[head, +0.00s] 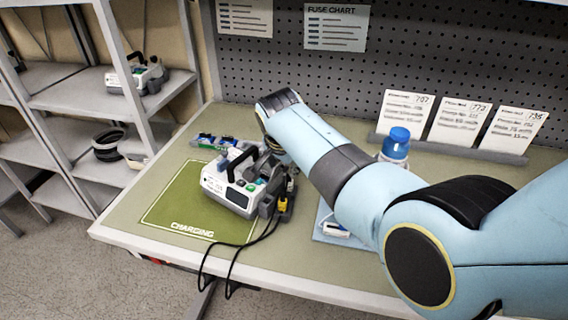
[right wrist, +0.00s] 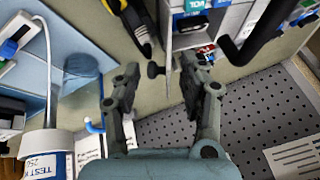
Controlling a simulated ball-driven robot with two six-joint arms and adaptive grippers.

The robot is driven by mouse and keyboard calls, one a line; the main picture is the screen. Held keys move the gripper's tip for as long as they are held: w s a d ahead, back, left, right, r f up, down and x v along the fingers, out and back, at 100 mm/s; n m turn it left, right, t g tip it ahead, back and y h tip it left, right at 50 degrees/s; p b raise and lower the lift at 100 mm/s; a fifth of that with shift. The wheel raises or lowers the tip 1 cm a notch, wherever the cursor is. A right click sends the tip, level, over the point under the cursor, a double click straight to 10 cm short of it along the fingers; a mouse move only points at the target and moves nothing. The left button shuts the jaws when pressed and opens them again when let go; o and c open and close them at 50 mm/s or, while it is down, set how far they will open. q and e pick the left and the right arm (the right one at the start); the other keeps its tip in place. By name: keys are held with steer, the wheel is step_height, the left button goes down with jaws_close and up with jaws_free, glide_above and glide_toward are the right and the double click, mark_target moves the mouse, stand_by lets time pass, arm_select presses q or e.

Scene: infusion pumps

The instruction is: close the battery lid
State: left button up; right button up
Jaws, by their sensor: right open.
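The infusion pump (head: 232,190), white and grey with a black handle, stands on the green charging mat (head: 170,205) in the head view. Part of the pump (right wrist: 200,22) shows at the top of the right wrist view. A thin grey plate beside it, seen nearly edge-on with a small black knob, may be the battery lid (right wrist: 172,75); red parts show in the pump next to it. My right gripper (right wrist: 160,78) is open, its fingers either side of the knob and plate; I cannot tell whether they touch. The arm mostly hides it in the head view. My left gripper is out of view.
A yellow plug (head: 283,203) with black cables hangs at the pump's right side. A blue-capped bottle (head: 396,145) and a light blue tray (head: 328,238) are near my arm. Small parts (head: 208,141) lie behind the pump. The pegboard (head: 270,70) stands behind.

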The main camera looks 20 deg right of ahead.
mark_target(284, 168)
step_height(284, 168, up, 10)
stand_by(0.4)
steer(key=shift+f, duration=0.1)
